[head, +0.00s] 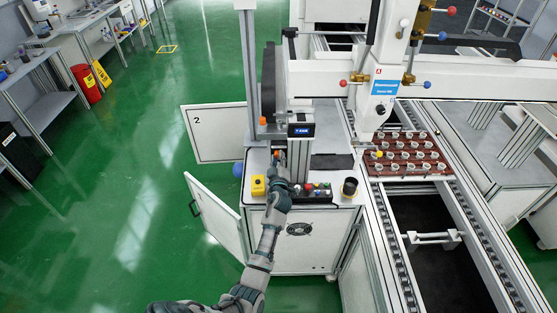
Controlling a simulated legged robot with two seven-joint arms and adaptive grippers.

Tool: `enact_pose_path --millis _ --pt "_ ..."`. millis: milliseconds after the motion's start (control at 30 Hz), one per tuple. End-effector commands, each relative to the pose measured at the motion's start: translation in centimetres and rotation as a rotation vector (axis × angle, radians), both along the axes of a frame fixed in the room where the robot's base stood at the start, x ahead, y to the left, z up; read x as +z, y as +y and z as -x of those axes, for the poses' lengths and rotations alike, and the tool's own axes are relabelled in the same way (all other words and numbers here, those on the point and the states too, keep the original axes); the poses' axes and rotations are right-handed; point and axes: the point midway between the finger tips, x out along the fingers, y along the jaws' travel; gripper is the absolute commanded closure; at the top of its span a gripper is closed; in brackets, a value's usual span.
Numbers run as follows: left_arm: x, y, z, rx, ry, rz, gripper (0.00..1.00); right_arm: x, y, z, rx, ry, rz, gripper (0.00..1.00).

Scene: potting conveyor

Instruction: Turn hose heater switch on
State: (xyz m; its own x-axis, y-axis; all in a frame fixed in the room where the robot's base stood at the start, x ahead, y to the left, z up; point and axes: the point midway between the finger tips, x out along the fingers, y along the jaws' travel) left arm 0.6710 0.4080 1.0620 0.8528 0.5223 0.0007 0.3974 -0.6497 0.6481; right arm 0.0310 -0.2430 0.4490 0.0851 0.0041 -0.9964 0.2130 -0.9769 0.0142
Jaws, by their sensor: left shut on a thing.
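My left arm reaches up from the bottom of the head view to the white machine cabinet. My left gripper (279,164) is at the upright unit on the cabinet top, below the small dark display box (301,130). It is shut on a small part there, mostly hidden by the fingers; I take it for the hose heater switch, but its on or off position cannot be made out. A small orange-red part (277,153) shows at the fingertips. Another orange knob (277,121) sits higher up. My right gripper is not in view.
A yellow box (258,185) is left of the hand; coloured buttons (316,189) and a black cup (349,187) are to its right. A cabinet door (216,216) hangs open. The conveyor at right carries a brown tray (385,170) of small pots.

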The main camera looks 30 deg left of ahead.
Motion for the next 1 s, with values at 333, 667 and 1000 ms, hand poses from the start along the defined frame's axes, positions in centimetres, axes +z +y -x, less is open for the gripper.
enact_pose_path --millis 333,667,1000 --pt "-0.4 0.0 0.1 0.001 0.147 -0.23 1.0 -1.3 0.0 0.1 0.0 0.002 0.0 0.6" --pt "-0.3 0.0 0.1 0.0 0.31 -0.496 1.0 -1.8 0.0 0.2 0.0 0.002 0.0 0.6" --pt "-0.3 0.0 0.1 0.0 0.444 -0.714 1.0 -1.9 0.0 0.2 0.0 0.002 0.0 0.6"
